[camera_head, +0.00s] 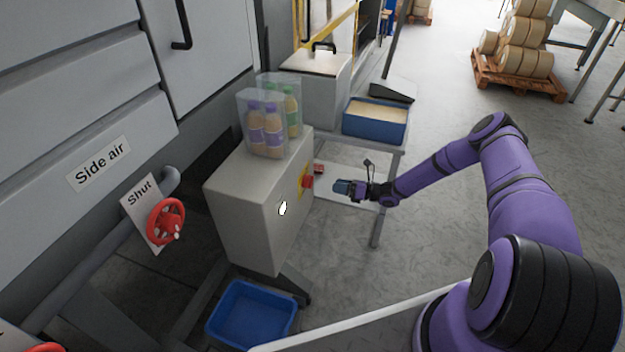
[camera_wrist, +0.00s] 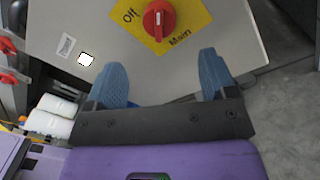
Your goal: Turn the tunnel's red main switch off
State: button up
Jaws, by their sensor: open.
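The red main switch (camera_wrist: 158,20) is a round knob on a yellow plate (camera_wrist: 188,20) marked "Off" and "Main". Its white mark stands about upright in the wrist view. In the head view the switch (camera_head: 307,182) sits on the right-facing side of a grey box (camera_head: 240,215). My gripper (camera_head: 343,187) is to the right of the switch, apart from it, with its fingers toward the box. In the wrist view my gripper (camera_wrist: 163,76) is open, its blue fingers spread below the knob, nothing between them.
Bottles in clear packs (camera_head: 268,120) stand on the box. A blue bin (camera_head: 250,312) is on the floor below it. A blue tray (camera_head: 375,122) is on a stand behind. A red valve wheel (camera_head: 166,222) is at left.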

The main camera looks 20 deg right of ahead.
aim_at(308, 181)
jog(key=x, duration=1)
jog(key=shift+a, duration=0.15)
jog(key=shift+c, duration=0.3)
jog(key=c, duration=0.9)
jog(key=shift+o, duration=0.2)
